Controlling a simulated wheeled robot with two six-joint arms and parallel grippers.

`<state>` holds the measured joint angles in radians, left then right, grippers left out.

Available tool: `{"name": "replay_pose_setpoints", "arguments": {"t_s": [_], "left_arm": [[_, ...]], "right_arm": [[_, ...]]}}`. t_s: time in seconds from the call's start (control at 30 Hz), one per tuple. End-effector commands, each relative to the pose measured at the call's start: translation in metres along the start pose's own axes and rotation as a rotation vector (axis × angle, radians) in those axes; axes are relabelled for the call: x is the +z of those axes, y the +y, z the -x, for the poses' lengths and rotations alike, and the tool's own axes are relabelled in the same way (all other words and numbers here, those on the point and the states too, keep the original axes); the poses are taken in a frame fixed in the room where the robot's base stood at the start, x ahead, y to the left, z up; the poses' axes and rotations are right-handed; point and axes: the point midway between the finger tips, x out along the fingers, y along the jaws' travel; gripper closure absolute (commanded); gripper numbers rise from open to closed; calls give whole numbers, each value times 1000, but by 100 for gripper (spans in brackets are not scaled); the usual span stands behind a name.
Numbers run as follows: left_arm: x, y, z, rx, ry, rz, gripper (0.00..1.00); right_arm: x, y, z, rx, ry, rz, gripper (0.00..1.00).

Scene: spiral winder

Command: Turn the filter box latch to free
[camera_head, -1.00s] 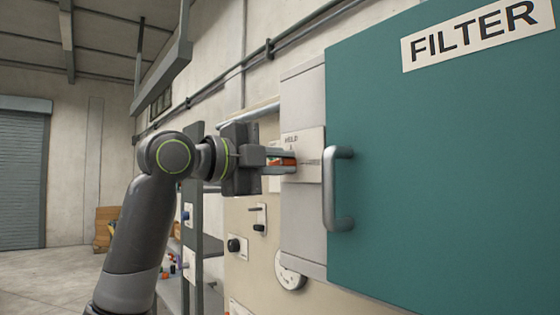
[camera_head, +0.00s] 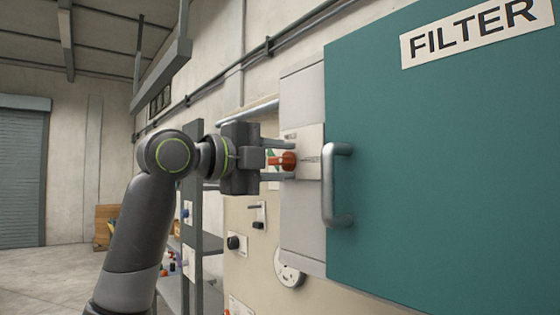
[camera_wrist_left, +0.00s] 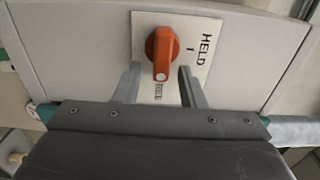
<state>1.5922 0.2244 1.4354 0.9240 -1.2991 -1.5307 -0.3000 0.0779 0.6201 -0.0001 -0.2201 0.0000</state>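The orange latch knob (camera_head: 288,160) sits on a white label plate (camera_head: 309,140) on the grey panel left of the teal filter box door (camera_head: 440,180). My left gripper (camera_head: 291,161) is open, with one finger above the knob and one below, apart from it. In the left wrist view, the knob (camera_wrist_left: 162,50) lies ahead between the spread fingers (camera_wrist_left: 160,73). Its grip bar runs up and down there, with a pale mark at its lower end facing a small, hard-to-read label. The word HELD is on the plate's right side. My right gripper is not in view.
A metal door handle (camera_head: 333,185) stands out just right of the plate. A dial (camera_head: 289,270) and small switches (camera_head: 237,243) sit on the beige panel below. A grey shelf post (camera_head: 192,220) is behind my left arm.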

Motion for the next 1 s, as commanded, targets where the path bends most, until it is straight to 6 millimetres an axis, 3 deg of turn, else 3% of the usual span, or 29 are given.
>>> {"name": "replay_pose_setpoints", "arguments": {"t_s": [0.27,0.43,1.0], "left_arm": [[0,0,1,0,-1,1,64],[1,3,17,-2,-4,-2,64],[0,3,144,-2,-5,-3,64]], "right_arm": [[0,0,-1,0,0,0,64],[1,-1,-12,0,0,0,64],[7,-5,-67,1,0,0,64]]}}
